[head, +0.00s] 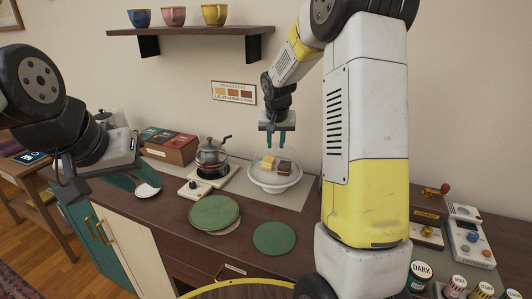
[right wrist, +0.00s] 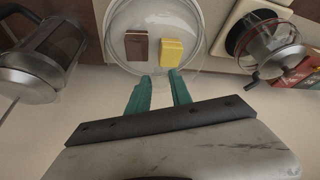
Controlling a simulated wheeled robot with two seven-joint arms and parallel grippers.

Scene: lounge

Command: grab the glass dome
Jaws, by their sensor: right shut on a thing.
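The clear glass dome (right wrist: 150,14) shows in the right wrist view as a round transparent shape over a brown piece (right wrist: 137,46) and a yellow piece (right wrist: 172,52). In the head view the two pieces sit on a white stand (head: 275,187), and the dome is barely visible there. My right gripper (head: 277,146) is above the stand, its teal fingers pointing down. In the right wrist view its fingers (right wrist: 160,82) are at the dome's near edge, shut on the dome; the exact contact is hard to see. My left gripper (head: 122,178) is at the left; its finger gap is unclear.
A glass pot (head: 212,155) stands left of the stand. Green round mats (head: 274,238) lie in front. A box (head: 168,146) is at the back left. A shelf (head: 190,31) with cups hangs above. Jars and small devices crowd the right end.

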